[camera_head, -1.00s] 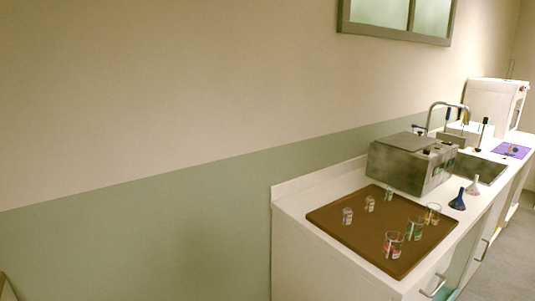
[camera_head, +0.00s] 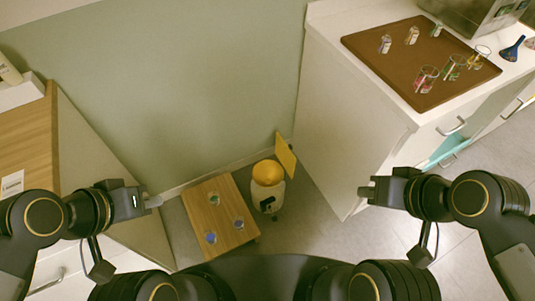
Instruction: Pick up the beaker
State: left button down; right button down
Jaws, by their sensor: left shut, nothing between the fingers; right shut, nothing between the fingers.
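Glass beakers stand in a row on a brown tray (camera_head: 395,68) on the white counter at the upper right. One has reddish contents (camera_head: 427,80), one has green contents (camera_head: 453,67), and one looks yellowish (camera_head: 478,58). Smaller bottles (camera_head: 385,44) stand in a row behind them, to the left. My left gripper (camera_head: 154,201) is shut and empty at the left, far from the beakers. My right gripper (camera_head: 364,191) is shut and empty, below and left of the tray, apart from everything.
A blue funnel (camera_head: 511,49) and a metal box (camera_head: 480,14) are beside the tray. The white counter (camera_head: 345,110) has a hard front corner. A wooden-topped cabinet (camera_head: 28,140) is at left.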

aim_at(210, 236)
jog(key=l+u, duration=0.35)
jog(key=k+l+u, duration=0.15)
jog(key=l+u, duration=0.15)
jog(key=k+l+u, duration=0.1)
jog(key=l+u, duration=0.25)
jog(key=k+l+u, duration=0.1)
jog(key=k+l, duration=0.15)
jog(key=l, duration=0.25)
jog(key=k+l, duration=0.3)
jog(key=l, duration=0.2)
jog(key=k+l+u, duration=0.15)
jog(key=l, duration=0.35)
jog(key=k+l, duration=0.4)
jog(key=i+l+u, duration=0.15)
jog(key=l, duration=0.15)
jog(key=i+l+u, duration=0.15)
jog(key=l, duration=0.2)
jog(key=i+l+u, duration=0.1)
jog(key=l, duration=0.2)
jog(key=i+l+u, duration=0.15)
jog(key=l, duration=0.2)
